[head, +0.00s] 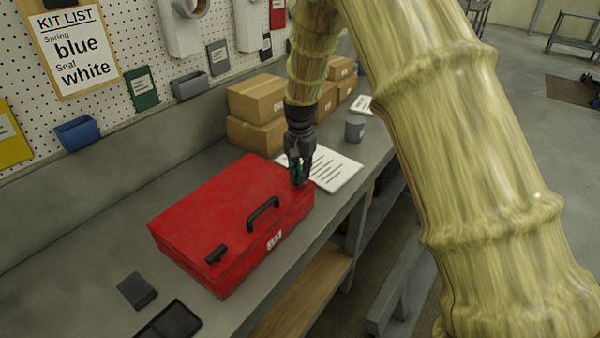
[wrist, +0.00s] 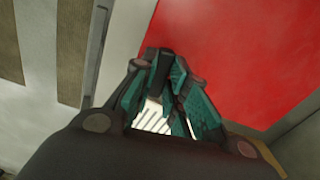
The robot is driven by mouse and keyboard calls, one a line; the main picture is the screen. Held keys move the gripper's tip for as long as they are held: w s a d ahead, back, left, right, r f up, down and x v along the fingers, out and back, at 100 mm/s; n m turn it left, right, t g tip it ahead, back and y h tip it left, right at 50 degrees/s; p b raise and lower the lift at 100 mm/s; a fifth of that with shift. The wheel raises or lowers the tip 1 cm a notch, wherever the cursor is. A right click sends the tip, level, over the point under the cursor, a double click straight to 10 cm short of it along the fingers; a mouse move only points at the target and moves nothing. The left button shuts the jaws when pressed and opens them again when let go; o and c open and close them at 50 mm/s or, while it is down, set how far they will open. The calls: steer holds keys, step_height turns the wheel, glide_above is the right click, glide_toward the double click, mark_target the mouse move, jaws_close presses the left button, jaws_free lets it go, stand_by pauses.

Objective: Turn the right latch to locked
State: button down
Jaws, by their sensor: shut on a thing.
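A red case (head: 205,205) lies closed on the workbench, with a black handle (head: 263,213) on its near edge. The left latch (head: 215,254) is a short black lever near the case's left front corner. My gripper (head: 299,177) points down at the right front corner, where the right latch is mostly hidden behind the fingers. In the wrist view, the teal-padded fingers of my gripper (wrist: 162,75) close around a dark bar (wrist: 159,70), the right latch, beside the red lid (wrist: 240,60). The latch's exact angle cannot be told.
Cardboard boxes (head: 257,98), a white printed sheet (head: 333,168) and a grey cup (head: 355,128) are behind and right of the case. A dark pad (head: 137,290) and a black tray (head: 170,322) lie in front on the left. A pegboard (head: 130,50) stands behind the bench.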

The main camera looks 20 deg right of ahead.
steer(key=shift+m, duration=0.6)
steer(key=c, duration=1.4)
jaws_free()
steer(key=shift+d, duration=0.1)
steer(key=shift+r, duration=0.1)
step_height(320, 180, up, 12)
steer(key=shift+f, duration=0.1)
